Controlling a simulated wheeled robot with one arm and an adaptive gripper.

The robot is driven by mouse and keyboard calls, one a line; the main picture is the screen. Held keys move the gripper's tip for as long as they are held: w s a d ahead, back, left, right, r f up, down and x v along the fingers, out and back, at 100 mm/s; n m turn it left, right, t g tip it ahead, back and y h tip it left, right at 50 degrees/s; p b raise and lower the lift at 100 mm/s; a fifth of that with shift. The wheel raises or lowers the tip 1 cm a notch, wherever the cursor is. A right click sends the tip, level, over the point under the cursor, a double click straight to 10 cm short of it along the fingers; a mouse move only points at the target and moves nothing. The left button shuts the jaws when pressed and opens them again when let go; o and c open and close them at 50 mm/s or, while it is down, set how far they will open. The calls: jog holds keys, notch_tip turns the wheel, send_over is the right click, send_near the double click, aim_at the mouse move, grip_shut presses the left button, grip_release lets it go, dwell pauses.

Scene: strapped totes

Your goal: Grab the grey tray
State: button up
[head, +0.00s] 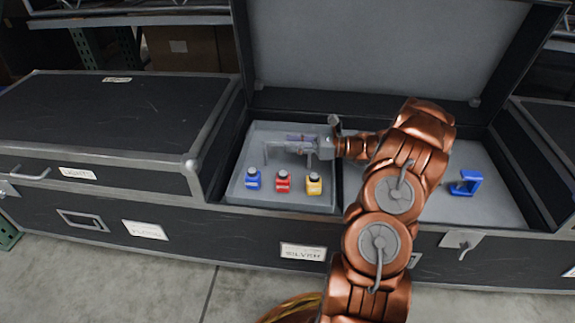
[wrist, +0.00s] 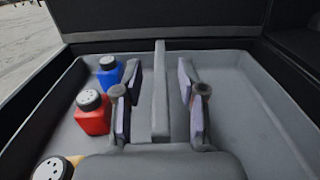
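The grey tray (head: 244,196) sits in the left part of the open black case. It carries a blue bottle (head: 253,179), a red bottle (head: 283,181) and a yellow bottle (head: 314,184) along its front side. A grey handle bar (wrist: 160,90) runs along the middle of the tray. My gripper (head: 298,140) is over the tray. In the wrist view my gripper (wrist: 157,105) is open, with one finger on each side of the bar and a visible gap on both sides. My arm hides part of the tray's right side in the head view.
A blue clamp-like object (head: 466,183) lies in the right part of the case. The raised lid (head: 370,50) stands behind the tray. A closed black case (head: 110,125) is on the left and another (head: 550,130) on the right. Concrete floor is in front.

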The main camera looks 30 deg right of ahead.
grip_shut()
dwell(0.7)
